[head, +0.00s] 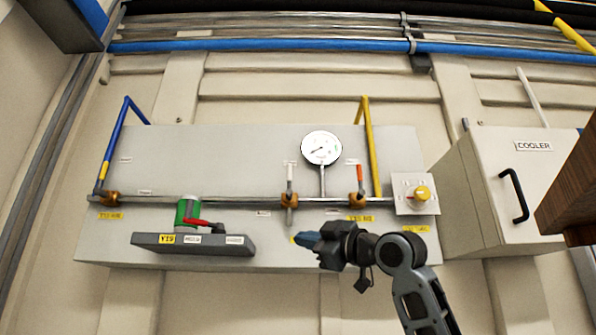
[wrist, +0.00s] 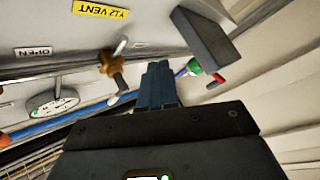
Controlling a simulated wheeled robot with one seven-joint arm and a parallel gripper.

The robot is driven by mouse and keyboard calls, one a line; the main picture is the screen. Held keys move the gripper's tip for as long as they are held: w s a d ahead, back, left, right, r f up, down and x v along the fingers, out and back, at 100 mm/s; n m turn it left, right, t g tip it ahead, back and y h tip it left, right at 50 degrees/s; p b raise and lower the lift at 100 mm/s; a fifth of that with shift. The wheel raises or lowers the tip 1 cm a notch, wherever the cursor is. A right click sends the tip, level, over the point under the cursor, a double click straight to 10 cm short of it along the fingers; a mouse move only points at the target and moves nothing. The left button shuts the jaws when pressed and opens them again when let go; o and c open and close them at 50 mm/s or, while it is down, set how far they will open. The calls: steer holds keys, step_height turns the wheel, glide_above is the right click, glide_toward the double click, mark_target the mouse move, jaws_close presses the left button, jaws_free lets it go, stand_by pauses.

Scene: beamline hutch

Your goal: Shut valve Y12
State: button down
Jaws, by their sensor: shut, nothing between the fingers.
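A brass valve (head: 289,200) sits on the horizontal pipe in the middle of the grey panel, its pale lever standing up, across the pipe. In the wrist view a yellow label reading Y12 VENT (wrist: 101,10) appears upside down near the brass valve (wrist: 112,66). A white OPEN label (wrist: 33,52) lies towards the gauge side. My gripper (head: 305,240) is just below and right of the valve in the head view, pointing left. Its blue fingers (wrist: 160,85) are together and empty, seemingly apart from the lever. The gripper covers most of the label below the valve.
A grey shelf (head: 193,245) labelled Y19, with a green valve (head: 187,212) with a red lever, juts out at left. The cooler cabinet (head: 500,190) stands right.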

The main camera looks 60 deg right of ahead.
mark_target(291, 170)
steer(key=s+a+r+n+g+h, duration=0.2)
steer(key=s+r, duration=0.3)
steer(key=r, duration=0.4)
steer(key=s+a+r+n+g+h, duration=0.2)
steer(key=s+r, duration=0.3)
steer(key=r, duration=0.4)
steer(key=shift+s+a+r+n, duration=0.15)
steer(key=shift+s+a+n, duration=0.1)
steer(key=shift+a+n, duration=0.5)
steer(key=shift+d, duration=0.1)
steer(key=p+x, duration=0.4)
steer(key=x, duration=1)
steer(key=shift+s, duration=0.1)
